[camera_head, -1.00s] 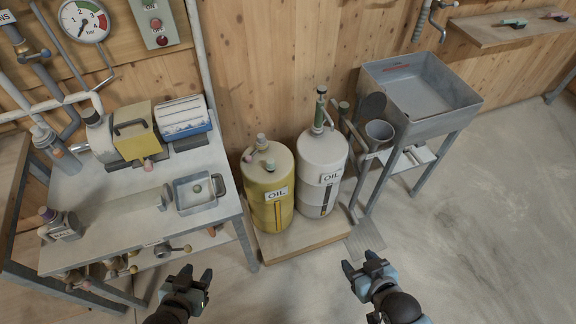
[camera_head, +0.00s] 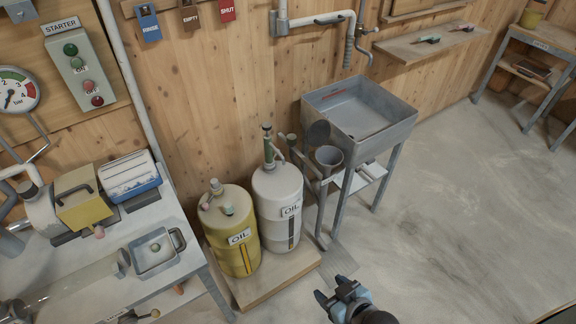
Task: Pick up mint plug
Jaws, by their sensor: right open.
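I cannot tell for sure which thing is the mint plug. A small pale green cap (camera_head: 228,210) sits on top of the yellow oil drum (camera_head: 240,255), near a pinkish cap (camera_head: 214,185). A small greenish round piece (camera_head: 154,247) lies in the grey metal tray (camera_head: 152,262) on the bench. A teal-ended tool (camera_head: 428,40) lies on the wall shelf. My right gripper (camera_head: 329,290) is open and empty over the floor at the bottom, in front of the drum platform and apart from these things. My left gripper is out of view.
A white oil drum (camera_head: 278,205) with a pump stands beside the yellow one on a wooden platform (camera_head: 280,274). A grey sink (camera_head: 360,108) on legs stands right of it. The bench (camera_head: 180,225) with machinery is at left. The floor (camera_head: 455,190) at right is clear.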

